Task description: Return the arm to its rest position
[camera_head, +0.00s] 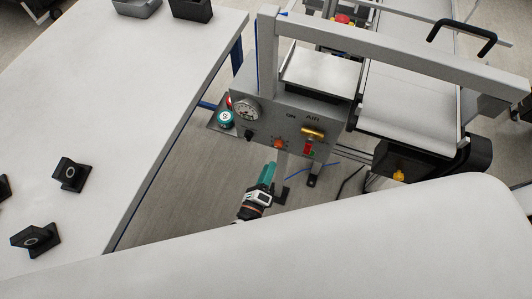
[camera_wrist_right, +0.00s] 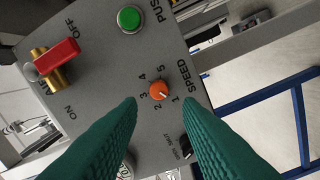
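My right gripper (camera_head: 268,172) has teal fingers and hangs in front of and below the grey control panel (camera_head: 290,118) in the head view. In the right wrist view the two ribbed teal fingers of the right gripper (camera_wrist_right: 159,101) stand apart with nothing between them. The panel's orange speed knob (camera_wrist_right: 159,90) shows beyond the gap between the fingertips. No contact between the fingers and the panel shows. My left gripper is in neither view.
The panel carries a red-handled valve (camera_wrist_right: 55,60), a green button (camera_wrist_right: 130,18) and a pressure gauge (camera_head: 245,108). A white table (camera_head: 120,110) with black parts (camera_head: 70,175) stands at the left. A conveyor (camera_head: 408,95) lies behind the panel at the right. Floor shows between table and panel.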

